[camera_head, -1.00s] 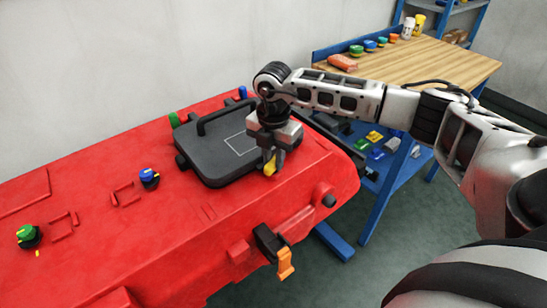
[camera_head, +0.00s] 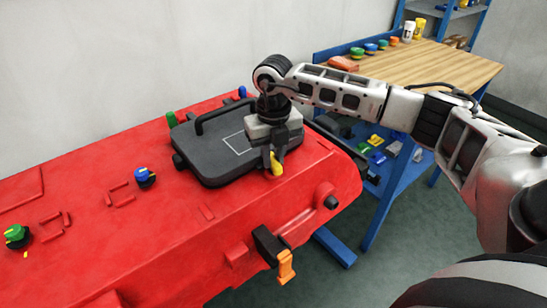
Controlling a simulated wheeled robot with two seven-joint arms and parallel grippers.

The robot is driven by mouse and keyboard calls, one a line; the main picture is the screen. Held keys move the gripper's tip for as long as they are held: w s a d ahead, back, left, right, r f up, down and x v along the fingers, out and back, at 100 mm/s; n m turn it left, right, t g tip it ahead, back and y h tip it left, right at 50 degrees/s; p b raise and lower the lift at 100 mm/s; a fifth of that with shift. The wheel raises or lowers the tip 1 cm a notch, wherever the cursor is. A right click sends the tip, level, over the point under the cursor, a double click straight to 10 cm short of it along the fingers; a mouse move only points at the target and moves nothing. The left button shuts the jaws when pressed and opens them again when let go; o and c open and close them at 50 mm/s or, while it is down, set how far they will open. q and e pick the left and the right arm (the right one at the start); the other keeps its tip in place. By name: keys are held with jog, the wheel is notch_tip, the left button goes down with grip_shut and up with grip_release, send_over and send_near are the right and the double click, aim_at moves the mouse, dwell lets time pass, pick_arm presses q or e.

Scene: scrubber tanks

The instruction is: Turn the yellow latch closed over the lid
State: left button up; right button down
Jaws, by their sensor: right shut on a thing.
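The dark grey lid (camera_head: 215,158) lies flat on the red machine and looks shut, with a black handle along its far left side. The yellow latch (camera_head: 276,164) is at the lid's right front edge. My right gripper (camera_head: 273,158) points down there and is shut on the yellow latch. Its fingers hide part of the latch, so I cannot tell how far it overlaps the lid. My left gripper is not in view.
The red machine top (camera_head: 100,235) carries a blue knob (camera_head: 145,176) and a green knob (camera_head: 17,236). An orange-tipped black lever (camera_head: 284,262) sticks out from its front. A wooden workbench (camera_head: 430,68) with coloured caps stands behind right. The machine top left of the lid is mostly clear.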

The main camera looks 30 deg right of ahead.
aim_at(274, 159)
jog(key=shift+n+b, duration=0.4)
jog(key=shift+n, duration=1.2)
jog(key=shift+r, duration=0.1)
jog(key=c, duration=1.6)
grip_release()
jog(key=shift+o, duration=0.2)
notch_tip(274, 159, up, 16)
jog(key=shift+b, duration=0.35)
